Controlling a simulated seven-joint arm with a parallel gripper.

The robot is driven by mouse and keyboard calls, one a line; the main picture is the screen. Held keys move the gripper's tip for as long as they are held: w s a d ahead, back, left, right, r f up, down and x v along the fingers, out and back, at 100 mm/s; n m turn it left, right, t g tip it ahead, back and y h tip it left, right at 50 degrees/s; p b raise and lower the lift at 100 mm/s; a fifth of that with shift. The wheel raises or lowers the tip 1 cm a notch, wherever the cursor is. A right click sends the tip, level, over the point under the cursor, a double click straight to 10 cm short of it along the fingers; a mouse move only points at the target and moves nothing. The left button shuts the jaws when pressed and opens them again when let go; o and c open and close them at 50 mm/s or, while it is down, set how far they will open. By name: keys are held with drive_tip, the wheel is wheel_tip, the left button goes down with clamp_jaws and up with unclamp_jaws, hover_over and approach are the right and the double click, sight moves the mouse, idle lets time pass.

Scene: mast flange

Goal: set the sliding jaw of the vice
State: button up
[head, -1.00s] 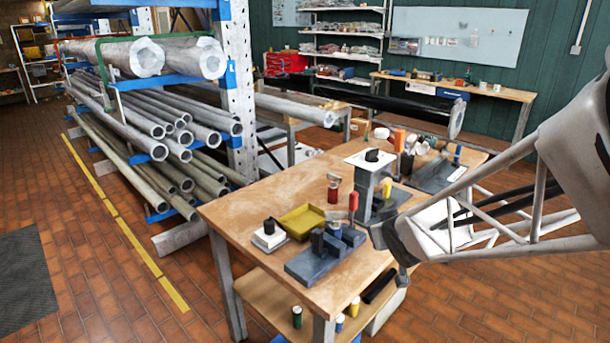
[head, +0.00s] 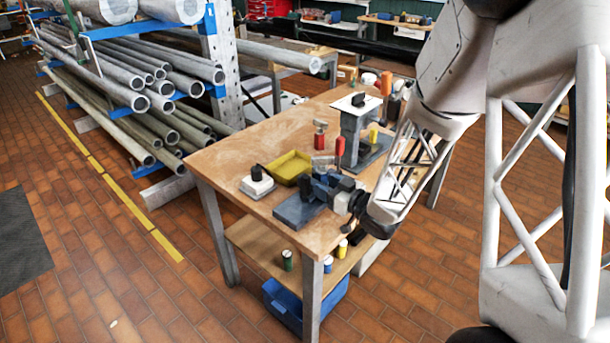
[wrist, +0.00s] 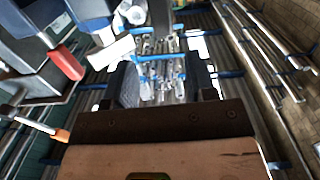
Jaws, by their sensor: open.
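The blue-grey vice (head: 299,210) sits near the front edge of the wooden bench. A dark upright piece stands on it; its sliding jaw is partly hidden by my gripper and hard to pick out. My gripper (head: 339,193) is open at the right end of the vice, low over the bench. Whether it touches the jaw cannot be told. A red handle (head: 340,146) stands up behind it. In the wrist view, blue-grey blocks and a red grip (wrist: 65,62) show at upper left, tilted; I cannot tell whether the blocks are the vice.
On the bench (head: 240,150), a yellow tray (head: 289,168) and a white block with a black knob (head: 257,184) lie left of the vice. A red bottle (head: 319,141) and a grey post stand behind. A pipe rack (head: 150,85) stands left. The bench's left part is clear.

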sight(309, 178)
drive_tip(key=shift+s+a+f+y, duration=0.1)
drive_tip(key=shift+a+f+y, duration=0.1)
drive_tip(key=shift+y, duration=0.2)
drive_tip(key=shift+x, duration=3.85)
clamp_jaws()
